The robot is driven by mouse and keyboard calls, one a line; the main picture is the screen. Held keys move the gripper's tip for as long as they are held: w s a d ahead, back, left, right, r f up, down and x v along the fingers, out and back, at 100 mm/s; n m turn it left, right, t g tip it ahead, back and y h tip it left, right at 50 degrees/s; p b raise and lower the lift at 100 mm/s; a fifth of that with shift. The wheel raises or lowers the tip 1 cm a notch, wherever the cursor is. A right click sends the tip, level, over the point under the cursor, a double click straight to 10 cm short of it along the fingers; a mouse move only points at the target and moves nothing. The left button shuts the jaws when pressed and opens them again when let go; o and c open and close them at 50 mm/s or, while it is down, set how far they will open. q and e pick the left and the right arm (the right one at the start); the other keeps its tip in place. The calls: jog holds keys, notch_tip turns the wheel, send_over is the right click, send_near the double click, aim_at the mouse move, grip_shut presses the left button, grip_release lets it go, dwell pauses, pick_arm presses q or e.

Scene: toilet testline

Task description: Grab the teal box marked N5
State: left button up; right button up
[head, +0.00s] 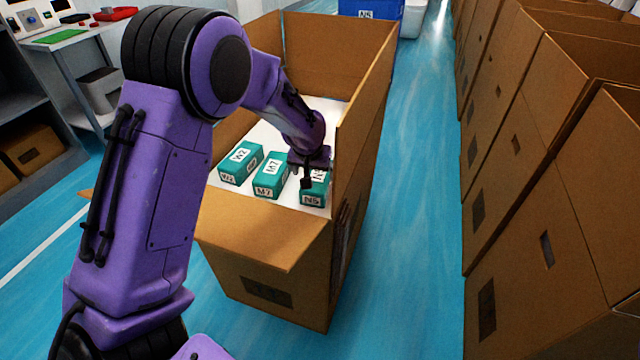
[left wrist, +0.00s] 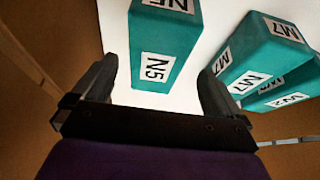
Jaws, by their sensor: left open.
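The teal box marked N5 (head: 313,196) lies on the white floor of a cardboard carton (head: 263,242), at the right of a row of teal boxes. My left gripper (head: 307,180) is right over it in the head view and hides part of it. In the left wrist view the N5 box (left wrist: 165,45) lies ahead of the open left gripper (left wrist: 160,85), its near end between the two fingers. I cannot tell whether the fingers touch it. My right gripper is not in view.
Teal boxes marked M7 (head: 270,176) and W2 (head: 240,163) lie left of N5. The carton's right wall (head: 362,130) stands close beside my gripper. More cartons (head: 550,200) line the right side, with clear blue floor (head: 420,200) between.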

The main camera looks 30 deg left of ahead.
aim_at(318, 174)
pick_arm(q)
jog(key=x, duration=0.3)
jog(key=w+x, duration=0.1)
jog(key=x, duration=0.3)
jog(key=shift+w+a+r+b, duration=0.1)
jog(key=shift+b, duration=0.3)
jog(key=shift+r, duration=0.1)
jog(key=c, duration=1.1)
